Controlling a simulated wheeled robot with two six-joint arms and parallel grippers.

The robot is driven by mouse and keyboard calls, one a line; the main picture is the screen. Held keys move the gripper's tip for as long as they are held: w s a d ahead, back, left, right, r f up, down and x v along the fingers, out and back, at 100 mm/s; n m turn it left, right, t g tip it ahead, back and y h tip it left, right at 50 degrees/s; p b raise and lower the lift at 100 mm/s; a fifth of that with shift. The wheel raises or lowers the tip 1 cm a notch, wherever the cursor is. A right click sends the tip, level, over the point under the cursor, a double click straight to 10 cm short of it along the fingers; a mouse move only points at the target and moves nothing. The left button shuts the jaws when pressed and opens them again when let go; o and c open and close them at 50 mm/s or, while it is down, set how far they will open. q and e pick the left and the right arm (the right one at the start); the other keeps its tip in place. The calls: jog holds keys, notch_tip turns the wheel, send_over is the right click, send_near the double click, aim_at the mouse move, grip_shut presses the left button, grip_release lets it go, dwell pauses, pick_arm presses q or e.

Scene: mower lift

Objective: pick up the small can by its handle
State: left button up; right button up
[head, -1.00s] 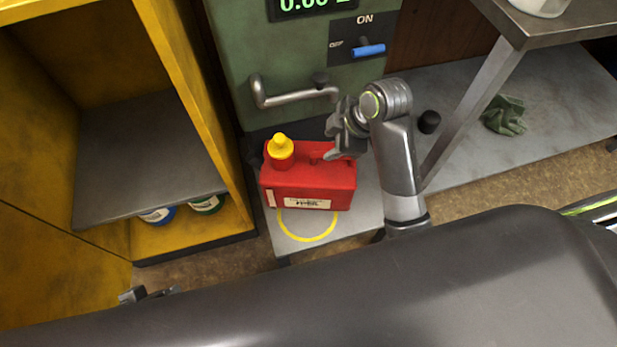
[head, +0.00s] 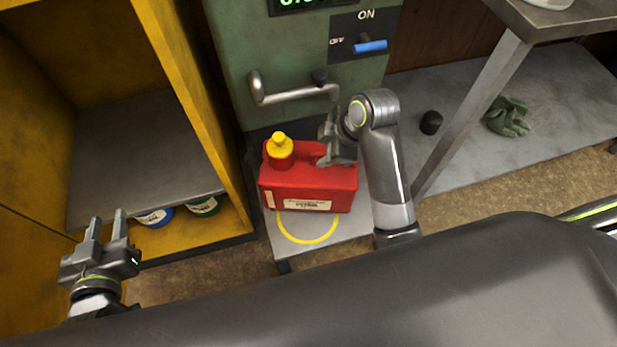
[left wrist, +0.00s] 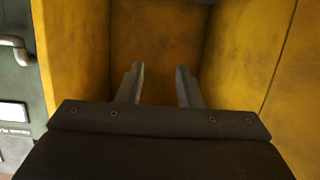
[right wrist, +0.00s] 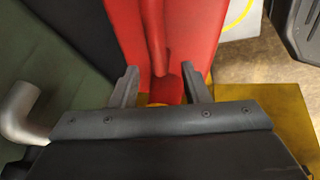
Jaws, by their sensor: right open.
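The small red can (head: 305,190) with a yellow cap (head: 280,148) stands upright on a grey shelf below the green pump. My right gripper (head: 325,153) is over the right part of the can's top, at its handle. In the right wrist view the red handle (right wrist: 155,35) runs down towards the gap between the open fingers (right wrist: 160,84). I cannot tell whether they touch it. My left gripper (head: 107,218) is open and empty in front of the yellow cabinet; its fingers also show in the left wrist view (left wrist: 159,80).
The yellow cabinet (head: 190,80) stands left. A black cap (head: 431,122) and green glove (head: 508,117) lie on the shelf at right.

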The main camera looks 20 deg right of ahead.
pick_arm(q)
jog(key=shift+w+a+r+t, duration=0.1)
jog(key=shift+w+r+t, duration=0.2)
jog(key=shift+r+t, duration=0.5)
jog(key=shift+w+r+t, duration=0.25)
jog(key=shift+r+t, duration=0.15)
jog(key=shift+r, duration=0.65)
pick_arm(e)
jog(key=shift+w+a+f, duration=0.2)
jog(key=shift+f, duration=0.3)
grip_shut()
jog(key=shift+r, duration=0.1)
